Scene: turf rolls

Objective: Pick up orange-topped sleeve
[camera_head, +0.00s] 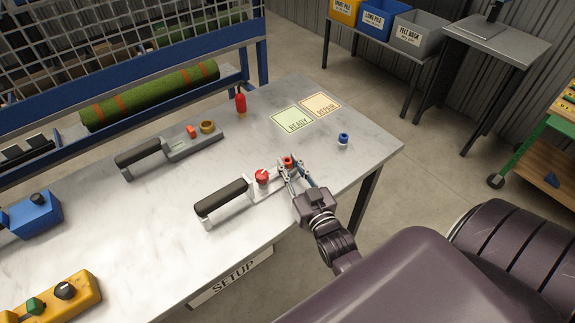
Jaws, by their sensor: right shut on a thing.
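The orange-topped sleeve (288,161) is small and stands at the right end of the nearer grey tool with a black handle (221,197). My right gripper (291,171) reaches in from the lower right. Its fingers are shut on the sleeve, one on either side, and hide most of its lower part. I cannot tell whether the sleeve is clear of the tool. My left gripper is not in view.
A red knob (262,177) sits on the tool, just left of the gripper. A blue-topped piece (343,139) stands to the right. The READY card (292,121) and REPAIR card (320,104) lie behind. A second black-handled tool (140,153) lies farther left on the table (130,225).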

